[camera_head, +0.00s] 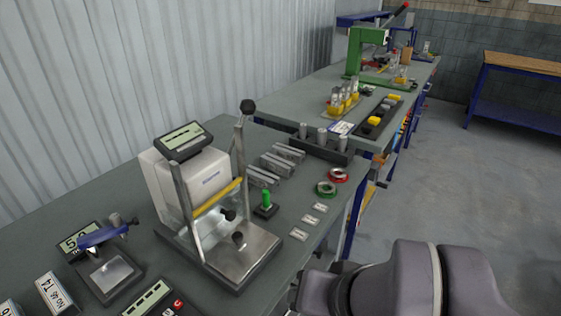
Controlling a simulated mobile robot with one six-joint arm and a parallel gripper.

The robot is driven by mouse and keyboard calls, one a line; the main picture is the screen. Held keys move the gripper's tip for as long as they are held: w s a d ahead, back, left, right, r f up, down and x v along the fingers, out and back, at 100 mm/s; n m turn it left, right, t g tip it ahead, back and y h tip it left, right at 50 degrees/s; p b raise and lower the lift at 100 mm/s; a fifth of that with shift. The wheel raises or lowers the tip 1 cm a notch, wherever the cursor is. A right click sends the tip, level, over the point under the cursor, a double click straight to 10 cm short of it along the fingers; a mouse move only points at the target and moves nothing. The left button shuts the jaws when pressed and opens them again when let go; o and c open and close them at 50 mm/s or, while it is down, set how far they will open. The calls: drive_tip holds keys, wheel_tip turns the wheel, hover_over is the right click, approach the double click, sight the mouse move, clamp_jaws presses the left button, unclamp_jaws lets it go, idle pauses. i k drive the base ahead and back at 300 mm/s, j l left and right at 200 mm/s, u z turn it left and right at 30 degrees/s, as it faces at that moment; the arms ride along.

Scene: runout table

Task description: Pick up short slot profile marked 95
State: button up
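Several short grey slot profiles (277,165) lie side by side on the grey-green bench top, behind and to the right of the white test device. Their markings are too small to read, so I cannot tell which one is marked 95. The device's frame hides part of the nearest one. My arm (405,280) shows as dark grey links at the bottom right, beside the bench's front edge and well apart from the profiles. My gripper is not visible.
The white device (190,185) with its upright lever frame stands left of the profiles. A green-topped piece (266,203), red tape (337,175), green tape (326,188) and small plates (309,219) lie in front. A dark rack (320,146) of grey cylinders stands behind right.

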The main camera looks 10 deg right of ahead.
sight(264, 180)
drive_tip(key=i+l+u, duration=0.6)
drive_tip(key=l, duration=0.4)
drive_tip(key=i+l+u, duration=0.15)
drive_tip(key=i+l, duration=0.15)
drive_tip(key=i+l+u, duration=0.2)
drive_tip(key=l, duration=0.3)
